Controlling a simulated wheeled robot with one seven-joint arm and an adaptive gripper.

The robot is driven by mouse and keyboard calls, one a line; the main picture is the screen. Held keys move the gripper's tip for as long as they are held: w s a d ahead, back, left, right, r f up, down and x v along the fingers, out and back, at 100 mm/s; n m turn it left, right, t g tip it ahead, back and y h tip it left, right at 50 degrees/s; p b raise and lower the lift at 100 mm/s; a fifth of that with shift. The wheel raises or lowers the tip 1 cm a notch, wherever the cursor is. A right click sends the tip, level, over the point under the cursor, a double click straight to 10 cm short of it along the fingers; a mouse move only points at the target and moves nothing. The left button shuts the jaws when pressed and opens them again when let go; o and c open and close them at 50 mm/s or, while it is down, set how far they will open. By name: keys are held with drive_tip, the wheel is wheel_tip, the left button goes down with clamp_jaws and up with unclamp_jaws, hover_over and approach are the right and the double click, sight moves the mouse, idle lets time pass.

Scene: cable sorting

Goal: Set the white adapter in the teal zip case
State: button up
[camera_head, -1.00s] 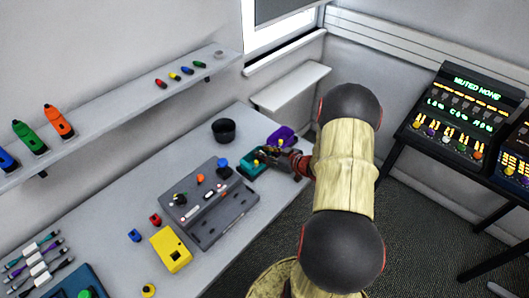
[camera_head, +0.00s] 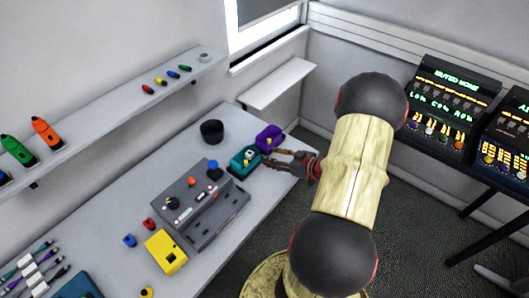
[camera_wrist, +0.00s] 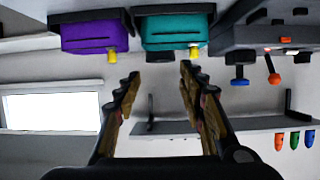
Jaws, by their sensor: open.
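The teal zip case (camera_head: 238,170) stands near the table's far right end, and it also shows upside down at the top of the wrist view (camera_wrist: 175,30).
A purple case (camera_head: 267,137) stands just beyond the teal one. A black round pot (camera_head: 212,131) is behind it. A grey panel with knobs (camera_head: 230,210) lies nearer, with a yellow box (camera_head: 165,253) beside it. Several cables with white parts lie at lower left. A wall shelf (camera_head: 110,105) runs above.

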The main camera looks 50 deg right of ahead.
drive_tip(key=w+d+r+g+h, duration=0.1)
drive_tip(key=w+r+h, duration=0.1)
drive_tip(key=w+r, duration=0.3)
drive_tip(key=w+r+g+h, duration=0.2)
drive_tip(key=w+r+h, duration=0.1)
drive_tip(key=r, duration=0.5)
drive_tip(key=s+a+r+m+g+h, duration=0.1)
drive_tip(key=a+r, duration=0.6)
drive_tip(key=r, duration=0.2)
drive_tip(key=s+a+r+g+y, duration=0.2)
drive_tip(key=s+a, duration=0.7)
drive_tip(key=a, duration=0.4)
drive_tip(key=s+a+r+g+y, duration=0.1)
drive_tip(key=s+a+r+y, duration=0.1)
drive_tip(key=s+a, duration=0.7)
drive_tip(key=a+y, duration=0.1)
drive_tip(key=a, duration=0.4)
drive_tip(key=shift+s+a+r+g, duration=0.25)
drive_tip(key=shift+s+r+g, duration=0.05)
drive_tip(key=shift+r+g, duration=0.1)
drive_tip(key=shift+f, duration=0.1)
